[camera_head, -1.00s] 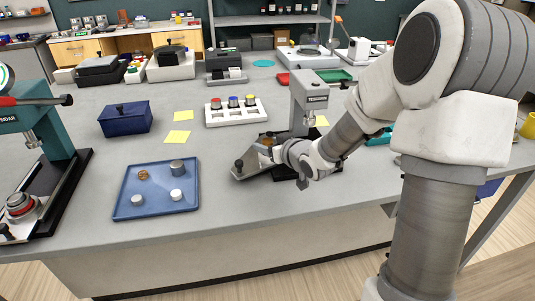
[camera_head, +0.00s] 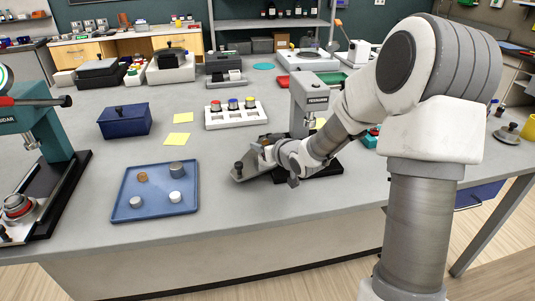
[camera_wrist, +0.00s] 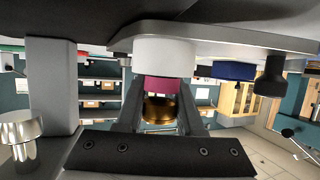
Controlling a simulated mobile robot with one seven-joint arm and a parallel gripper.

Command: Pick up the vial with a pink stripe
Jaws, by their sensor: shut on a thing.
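The vial with a pink stripe (camera_wrist: 160,84) is between my gripper's fingers in the wrist view, which looks upside down. It has a white body, a pink band and a brass-coloured end. My gripper (camera_wrist: 157,95) is shut on it around the band and brass part. The white body meets a grey plate (camera_wrist: 225,37); I cannot tell whether it rests on it or is just clear. In the head view my gripper (camera_head: 270,152) is over this grey plate (camera_head: 250,174) beside a grey press (camera_head: 310,97), and mostly hides the vial.
A black knob (camera_head: 238,168) stands on the plate's left end. The press column is close behind my gripper. A blue tray (camera_head: 155,199) with small pieces lies to the left. A white rack (camera_head: 236,116) with coloured-top vials stands behind. The front bench between tray and plate is clear.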

